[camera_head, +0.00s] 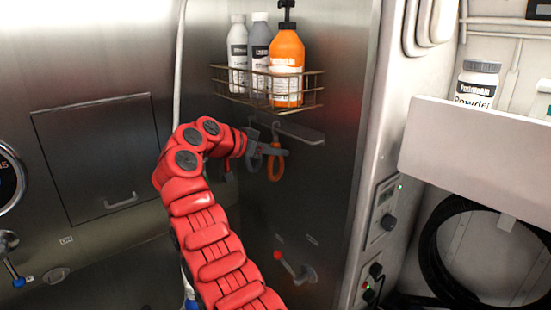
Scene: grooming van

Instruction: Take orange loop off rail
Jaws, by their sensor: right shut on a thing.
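The orange loop (274,170) hangs just under the grey rail (298,132) on the steel wall, in the middle of the head view. My right gripper (278,151) is shut on the upper part of the orange loop, and its fingers hide part of it. Whether the loop's top still touches the rail is too small to tell. A grey loop (252,134) hangs to the left, partly behind my gripper. My left gripper is not in view.
A wire basket (310,97) with an orange pump bottle (286,58) and two other bottles is above the rail. A red-tipped lever (296,268) sticks out below. A white shelf (470,150) and coiled black hose (432,245) are to the right.

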